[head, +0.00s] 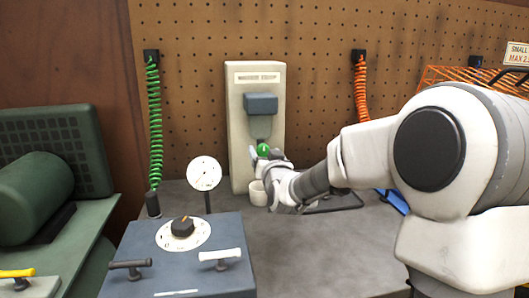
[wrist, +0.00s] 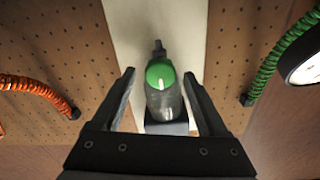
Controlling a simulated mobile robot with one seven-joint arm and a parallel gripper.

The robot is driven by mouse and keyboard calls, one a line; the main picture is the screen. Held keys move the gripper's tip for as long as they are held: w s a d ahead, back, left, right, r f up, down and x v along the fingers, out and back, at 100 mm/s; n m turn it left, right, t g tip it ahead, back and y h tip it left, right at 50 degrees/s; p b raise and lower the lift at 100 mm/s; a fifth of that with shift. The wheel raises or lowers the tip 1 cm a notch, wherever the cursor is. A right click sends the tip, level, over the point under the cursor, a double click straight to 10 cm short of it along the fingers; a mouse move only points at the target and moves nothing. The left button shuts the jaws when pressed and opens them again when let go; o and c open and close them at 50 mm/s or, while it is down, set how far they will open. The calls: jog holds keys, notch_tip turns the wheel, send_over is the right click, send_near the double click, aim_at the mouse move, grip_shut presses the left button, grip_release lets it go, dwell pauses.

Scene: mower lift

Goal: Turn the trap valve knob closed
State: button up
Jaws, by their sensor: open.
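The green knob (head: 263,149) sits at the bottom of a clear bowl under a blue-grey block (head: 261,104) on a pale upright panel (head: 238,130). In the wrist view the green knob (wrist: 160,74) has a white mark running roughly up and down the picture. My gripper (wrist: 159,80) is open, with one finger on each side of the knob and bowl. Gaps show on both sides, so the fingers look clear of the knob. In the head view my gripper (head: 261,160) is at the knob, partly hidden by my wrist.
A pale cup (head: 258,192) stands below the knob. A round gauge (head: 204,173) and a blue-grey box with a dial (head: 183,228) are to the left. Green (head: 154,120) and orange (head: 361,90) coiled hoses hang on the pegboard.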

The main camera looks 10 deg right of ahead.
grip_shut()
dwell(0.4)
jog(key=shift+m, duration=0.3)
jog(key=m+b, duration=0.1)
jog(key=m, duration=0.1)
jog(key=shift+f+m+b, duration=0.1)
jog(key=shift+m+b, duration=0.65)
jog(key=shift+m, duration=0.95)
